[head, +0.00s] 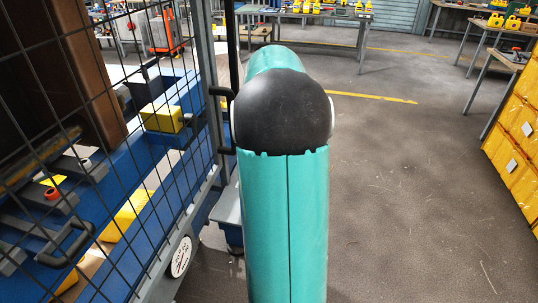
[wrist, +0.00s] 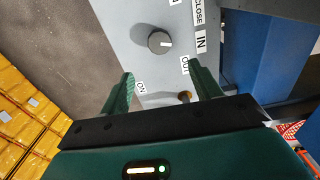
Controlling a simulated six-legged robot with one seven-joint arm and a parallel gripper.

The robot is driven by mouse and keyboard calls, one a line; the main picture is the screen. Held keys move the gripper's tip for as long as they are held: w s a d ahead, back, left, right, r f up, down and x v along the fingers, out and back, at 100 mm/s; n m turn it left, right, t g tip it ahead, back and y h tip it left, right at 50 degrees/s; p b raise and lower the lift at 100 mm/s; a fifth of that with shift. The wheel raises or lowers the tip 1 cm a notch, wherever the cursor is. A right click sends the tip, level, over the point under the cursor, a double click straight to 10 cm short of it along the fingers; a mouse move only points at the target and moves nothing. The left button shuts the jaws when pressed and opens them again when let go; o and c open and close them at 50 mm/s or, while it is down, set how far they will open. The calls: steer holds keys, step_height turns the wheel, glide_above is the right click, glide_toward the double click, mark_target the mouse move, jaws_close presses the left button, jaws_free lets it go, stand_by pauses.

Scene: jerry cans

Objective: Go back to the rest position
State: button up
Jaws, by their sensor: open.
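My gripper (wrist: 164,74) shows in the wrist view with its two green fingers apart and nothing between them. It faces a grey control panel (wrist: 215,45) with a dark round knob (wrist: 159,41), a small brass-coloured part (wrist: 185,97) and labels such as "CLOSE", "IN" and "OUT". I cannot tell how far the fingertips are from the panel, but they do not visibly hold anything. In the head view my teal arm fills the middle, and my gripper is hidden.
A wire mesh fence (head: 130,130) stands close on the left, with blue machinery (head: 110,200) behind it. Yellow crates (head: 515,135) are stacked at the right. A workbench (head: 310,17) with yellow jerry cans is at the back. The floor (head: 410,180) right of my arm is clear.

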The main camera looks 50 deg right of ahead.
steer(key=shift+r, duration=1.05)
